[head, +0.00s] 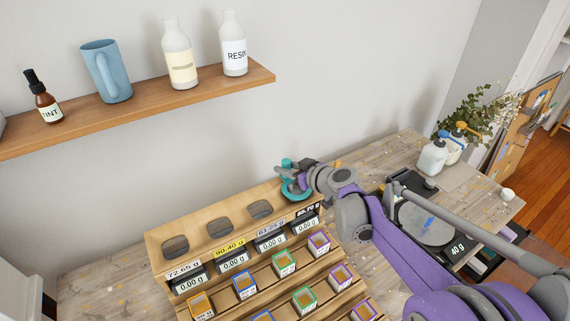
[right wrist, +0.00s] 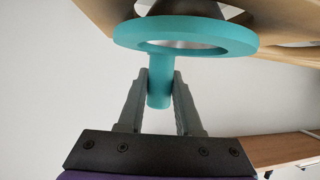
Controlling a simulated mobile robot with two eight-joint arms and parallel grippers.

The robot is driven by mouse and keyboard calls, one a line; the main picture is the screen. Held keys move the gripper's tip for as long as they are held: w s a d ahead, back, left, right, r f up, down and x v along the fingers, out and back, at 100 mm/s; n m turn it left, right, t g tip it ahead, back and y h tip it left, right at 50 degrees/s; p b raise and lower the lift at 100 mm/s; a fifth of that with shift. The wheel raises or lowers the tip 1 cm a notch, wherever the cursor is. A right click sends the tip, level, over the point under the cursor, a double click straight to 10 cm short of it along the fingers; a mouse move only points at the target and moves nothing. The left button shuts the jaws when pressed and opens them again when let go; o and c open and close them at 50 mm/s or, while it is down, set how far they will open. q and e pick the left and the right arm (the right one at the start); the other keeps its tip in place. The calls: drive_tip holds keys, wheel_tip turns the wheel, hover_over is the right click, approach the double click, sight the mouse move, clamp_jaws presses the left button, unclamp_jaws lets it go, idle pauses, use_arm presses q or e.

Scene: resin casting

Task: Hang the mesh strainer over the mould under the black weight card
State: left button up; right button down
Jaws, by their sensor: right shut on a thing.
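The mesh strainer has a teal ring and handle (head: 296,190); in the right wrist view its ring (right wrist: 185,36) is close to a wooden board. My right gripper (head: 309,179) is shut on the strainer's handle (right wrist: 159,90). The strainer is at the right end of the wooden rack's top, behind the black weight card (head: 307,210). I cannot tell whether the ring rests on the wood. A purple-rimmed mould (head: 318,243) stands in the rack below that card. My left gripper is not in view.
The rack (head: 205,215) has dark oval openings to the left of the strainer, with white, yellow and pale cards in front. Several coloured moulds stand on its steps. A wall shelf (head: 130,112) holds bottles and a mug. A scale (head: 427,222) sits at right.

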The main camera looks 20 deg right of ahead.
sight(307, 193)
drive_tip(key=shift+s+f, duration=0.1)
drive_tip(key=shift+f, duration=0.35)
drive_tip(key=shift+r, duration=0.1)
drive_tip(key=shift+f, duration=0.2)
drive_tip(key=c, duration=0.5)
unclamp_jaws()
drive_tip(key=v, duration=0.9)
drive_tip(key=shift+d+r+p, duration=0.1)
drive_tip(key=shift+r+p, duration=0.05)
drive_tip(key=shift+p, duration=0.15)
drive_tip(key=shift+s+d+r, duration=0.1)
drive_tip(key=shift+s+r, duration=0.1)
drive_tip(key=shift+s, duration=0.5)
